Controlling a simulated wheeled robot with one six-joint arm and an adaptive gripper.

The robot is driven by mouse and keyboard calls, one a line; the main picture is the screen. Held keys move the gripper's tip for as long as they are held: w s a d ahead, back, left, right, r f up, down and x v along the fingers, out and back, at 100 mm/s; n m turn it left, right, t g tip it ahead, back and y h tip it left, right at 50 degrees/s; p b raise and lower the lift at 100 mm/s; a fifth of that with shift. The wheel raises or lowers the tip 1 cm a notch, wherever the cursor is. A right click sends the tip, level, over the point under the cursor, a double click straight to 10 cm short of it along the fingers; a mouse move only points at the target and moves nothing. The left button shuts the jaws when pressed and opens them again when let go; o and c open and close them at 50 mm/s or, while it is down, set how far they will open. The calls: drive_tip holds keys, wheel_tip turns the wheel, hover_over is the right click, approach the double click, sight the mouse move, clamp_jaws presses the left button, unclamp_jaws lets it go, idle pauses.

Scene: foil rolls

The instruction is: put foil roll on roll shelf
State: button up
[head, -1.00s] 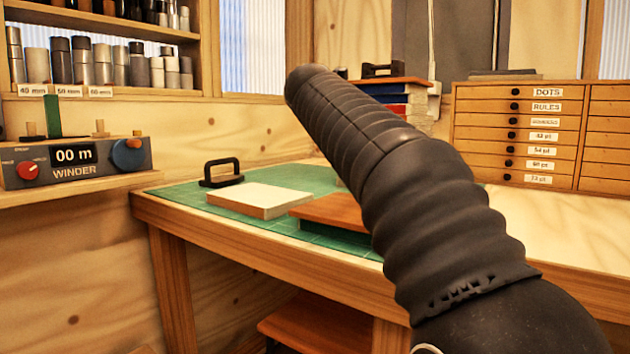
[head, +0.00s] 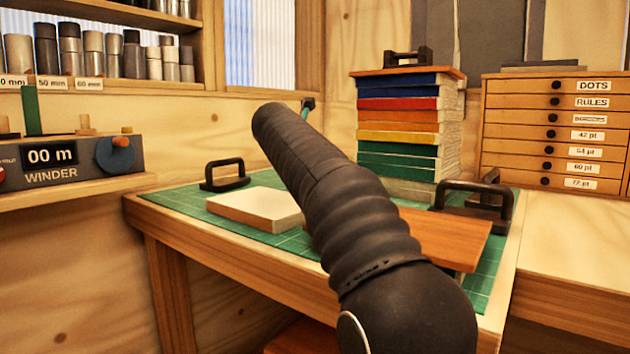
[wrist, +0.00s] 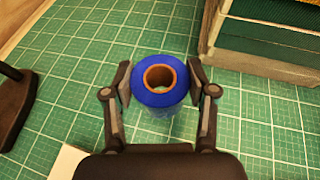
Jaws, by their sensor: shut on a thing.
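A blue foil roll (wrist: 160,98) with a brown cardboard core is in the wrist view, its open end facing the camera. My gripper (wrist: 160,82) is shut on it, one finger on each side, over the green cutting mat (wrist: 75,45). I cannot tell whether the roll touches the mat. In the head view my dark arm hides most of the gripper and the roll. The roll shelf (head: 150,90), at upper left in the head view, holds several grey, black and silver rolls above labels such as 50 mm and 60 mm.
A winder (head: 50,175) stands on a ledge below the shelf. On the mat are a pale block (head: 250,207), a brown board (head: 440,235), black-handled weights (head: 225,176) and a tall stack of coloured books (head: 405,125). Labelled drawers (head: 545,135) stand at the right.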

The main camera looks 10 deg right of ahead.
drive_tip(key=shift+w+a+f, duration=0.3)
drive_tip(key=shift+w, duration=0.1)
drive_tip(key=shift+f+b, duration=0.95)
drive_tip(key=shift+f, duration=1)
drive_tip(key=shift+f, duration=0.2)
drive_tip(key=o, duration=1.2)
